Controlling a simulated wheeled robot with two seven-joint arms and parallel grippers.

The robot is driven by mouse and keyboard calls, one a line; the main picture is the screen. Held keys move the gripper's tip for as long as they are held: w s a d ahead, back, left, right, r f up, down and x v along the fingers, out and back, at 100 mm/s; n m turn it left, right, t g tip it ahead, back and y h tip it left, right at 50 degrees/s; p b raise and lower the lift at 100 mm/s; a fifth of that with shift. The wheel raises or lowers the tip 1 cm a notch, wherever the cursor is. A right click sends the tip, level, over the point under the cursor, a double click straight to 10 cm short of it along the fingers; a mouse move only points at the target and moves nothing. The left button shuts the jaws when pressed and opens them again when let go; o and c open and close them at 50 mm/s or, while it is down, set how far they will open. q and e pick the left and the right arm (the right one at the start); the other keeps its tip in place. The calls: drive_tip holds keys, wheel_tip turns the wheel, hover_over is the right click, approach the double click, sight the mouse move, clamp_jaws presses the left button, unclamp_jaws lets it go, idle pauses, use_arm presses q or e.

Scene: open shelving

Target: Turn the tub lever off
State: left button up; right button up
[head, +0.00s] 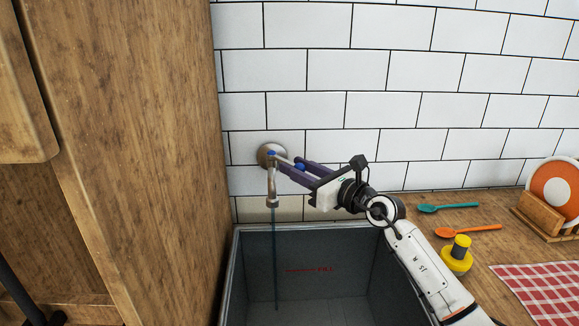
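The metal tap (272,185) sticks out from a round plate on the tiled wall, its spout pointing down. A thin bluish stream of water (276,255) runs from the spout into the grey tub (233,270). The tub lever (284,160) is a short metal bar at the top of the tap, pointing right, with a blue spot near its end. My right gripper (294,166) is at the lever, its two purple fingers apart on either side of the lever's end. I cannot tell whether they touch it. My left gripper is not in view.
A tall wooden cabinet (150,160) stands close on the left. On the right counter lie a teal spoon (447,207), an orange spoon (467,230), a yellow object (457,256), a checked cloth (542,292) and a rack with an orange plate (556,190).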

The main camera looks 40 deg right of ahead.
drive_tip(key=shift+w+a+b, duration=0.2)
drive_tip(key=shift+w+b, duration=0.1)
drive_tip(key=shift+w, duration=1.05)
drive_tip(key=shift+c, duration=0.2)
clamp_jaws()
